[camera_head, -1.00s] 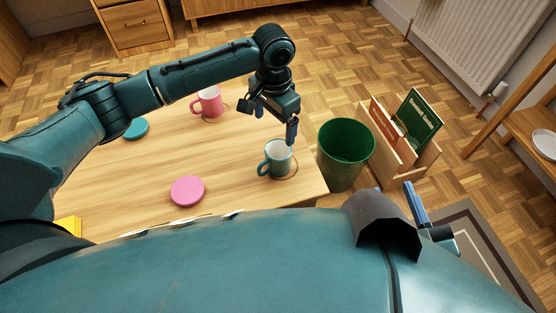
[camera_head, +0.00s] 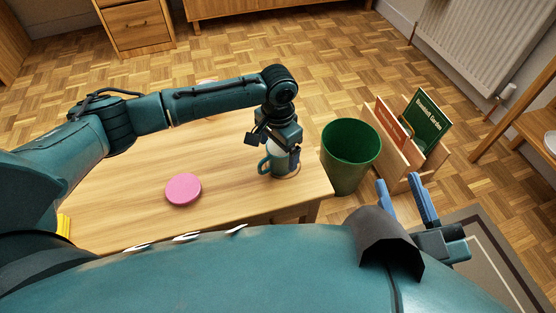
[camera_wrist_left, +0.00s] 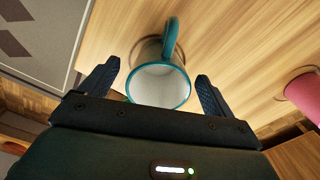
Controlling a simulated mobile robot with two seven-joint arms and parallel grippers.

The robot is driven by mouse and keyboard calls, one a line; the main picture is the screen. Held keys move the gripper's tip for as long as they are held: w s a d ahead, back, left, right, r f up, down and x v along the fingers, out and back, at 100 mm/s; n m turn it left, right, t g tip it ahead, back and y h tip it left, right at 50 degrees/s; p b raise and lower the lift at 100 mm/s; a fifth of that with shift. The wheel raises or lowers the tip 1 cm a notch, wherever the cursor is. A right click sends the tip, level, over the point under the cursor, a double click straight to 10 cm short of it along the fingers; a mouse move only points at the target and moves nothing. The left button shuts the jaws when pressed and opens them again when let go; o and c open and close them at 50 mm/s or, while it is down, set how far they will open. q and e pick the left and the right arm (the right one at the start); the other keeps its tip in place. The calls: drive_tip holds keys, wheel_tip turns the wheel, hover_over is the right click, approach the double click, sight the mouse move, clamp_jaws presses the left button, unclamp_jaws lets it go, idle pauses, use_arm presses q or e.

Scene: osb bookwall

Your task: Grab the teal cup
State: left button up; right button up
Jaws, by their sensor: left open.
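The teal cup (camera_head: 274,166) stands upright on a round coaster near the right end of the wooden table, its handle to the left. My left gripper (camera_head: 276,148) is over it, pointing down, and hides part of its top. In the left wrist view the cup (camera_wrist_left: 160,83) shows its teal rim and pale, empty inside. The open fingers of the left gripper (camera_wrist_left: 157,72) are on either side of it, with visible gaps. My right gripper (camera_head: 399,182) has its blue fingers apart and empty, off to the right of the table.
A green bin (camera_head: 350,152) stands close to the table's right end, beside a wooden rack (camera_head: 400,170) holding books. A pink disc (camera_head: 183,189) lies on the table (camera_head: 120,195). A pink cup (camera_wrist_left: 304,95) shows in the left wrist view and is mostly hidden behind my arm in the head view.

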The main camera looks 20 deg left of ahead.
use_arm(q)
drive_tip(key=c, duration=1.2)
